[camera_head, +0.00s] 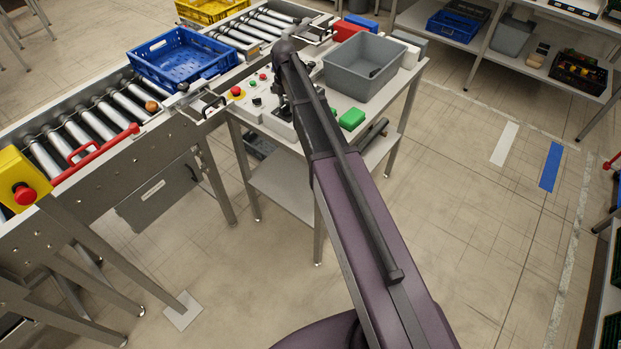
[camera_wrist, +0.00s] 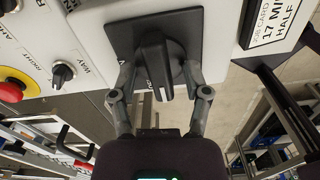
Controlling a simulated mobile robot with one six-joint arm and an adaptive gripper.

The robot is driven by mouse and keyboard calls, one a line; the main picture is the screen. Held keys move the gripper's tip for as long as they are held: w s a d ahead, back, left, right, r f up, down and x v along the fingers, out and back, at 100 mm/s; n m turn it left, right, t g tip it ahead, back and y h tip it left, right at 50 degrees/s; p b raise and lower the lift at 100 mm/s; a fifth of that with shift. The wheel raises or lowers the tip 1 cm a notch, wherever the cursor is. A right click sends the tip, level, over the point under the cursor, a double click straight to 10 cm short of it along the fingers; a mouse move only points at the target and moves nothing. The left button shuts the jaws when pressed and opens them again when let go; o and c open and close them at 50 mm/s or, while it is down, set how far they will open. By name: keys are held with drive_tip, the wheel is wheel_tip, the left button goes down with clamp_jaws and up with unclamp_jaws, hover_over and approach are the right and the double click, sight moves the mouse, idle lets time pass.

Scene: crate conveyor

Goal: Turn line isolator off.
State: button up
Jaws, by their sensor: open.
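The line isolator (camera_wrist: 154,62) is a black rotary handle on a black square plate (camera_wrist: 118,36), set in a white panel in the wrist view. Its grip bar runs roughly up and down in that picture. My gripper (camera_wrist: 160,76) is open, with one finger on each side of the handle. I cannot tell whether either finger touches it. In the head view my gripper (camera_head: 283,105) is over the control panel on the small table. My arm hides much of the isolator there.
A small black selector knob (camera_wrist: 62,73) and a red emergency button on yellow (camera_wrist: 12,90) lie left of the isolator. A grey bin (camera_head: 365,68) and a green block (camera_head: 352,119) stand on the table. A blue crate (camera_head: 180,58) sits on the roller conveyor at left.

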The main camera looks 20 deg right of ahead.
sight(287, 104)
drive_tip(key=m, duration=0.8)
drive_tip(key=shift+m, duration=0.3)
drive_tip(key=m, duration=0.7)
drive_tip(key=shift+m, duration=0.3)
drive_tip(key=shift+r+m, duration=0.15)
drive_tip(key=shift+m, duration=0.15)
wheel_tip(287, 104, up, 14)
drive_tip(key=p, duration=1.4)
drive_tip(key=s+f+m+b, duration=0.3)
drive_tip(key=s+f+b, duration=0.7)
drive_tip(key=s, duration=0.4)
drive_tip(key=s+f+m+b, duration=0.4)
drive_tip(key=s+f+b, duration=0.7)
drive_tip(key=s, duration=0.4)
drive_tip(key=shift+f, duration=0.3)
drive_tip(key=shift+s, duration=0.1)
